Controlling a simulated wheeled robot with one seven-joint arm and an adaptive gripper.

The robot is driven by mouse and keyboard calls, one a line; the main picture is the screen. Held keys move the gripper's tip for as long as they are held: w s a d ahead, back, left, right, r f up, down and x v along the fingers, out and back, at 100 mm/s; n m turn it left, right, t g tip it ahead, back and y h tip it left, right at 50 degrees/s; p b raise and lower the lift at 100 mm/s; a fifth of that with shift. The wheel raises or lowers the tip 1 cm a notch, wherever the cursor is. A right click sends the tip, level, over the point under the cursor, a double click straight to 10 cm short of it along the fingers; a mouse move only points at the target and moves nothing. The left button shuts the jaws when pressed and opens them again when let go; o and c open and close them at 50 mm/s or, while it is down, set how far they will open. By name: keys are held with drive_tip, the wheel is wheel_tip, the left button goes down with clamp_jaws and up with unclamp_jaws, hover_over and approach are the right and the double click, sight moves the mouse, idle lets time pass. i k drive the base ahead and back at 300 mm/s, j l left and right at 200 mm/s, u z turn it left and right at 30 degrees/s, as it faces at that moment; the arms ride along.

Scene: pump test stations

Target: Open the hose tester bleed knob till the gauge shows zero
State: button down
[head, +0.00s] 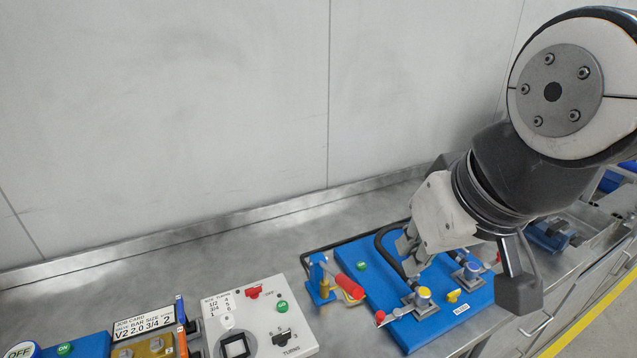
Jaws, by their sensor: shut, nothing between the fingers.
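A blue base plate (392,273), which looks like the hose tester, lies on the steel bench at the right. No readable gauge face shows. My gripper (411,266) is shut and empty, pointing down over the plate's middle, just behind the nearer fitting. Whether it touches the hose or fitting is unclear. My arm hides part of the plate's right side.
A red-handled lever (349,286) stands at the plate's left edge, and a small red-tipped lever (381,317) at its front. A white control panel (262,320) and a job card (146,322) stand further left. The bench behind them is clear up to the wall.

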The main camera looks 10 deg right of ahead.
sight(451, 297)
drive_tip(key=k+l+z, duration=0.15)
drive_tip(key=z, duration=0.15)
drive_tip(key=k+l+z, duration=0.3)
drive_tip(key=i+j, duration=0.1)
drive_tip(key=i, duration=0.35)
drive_tip(key=k, duration=0.35)
drive_tip(key=i, duration=0.35)
drive_tip(key=k+j+z, duration=0.15)
drive_tip(key=i+j, duration=0.05)
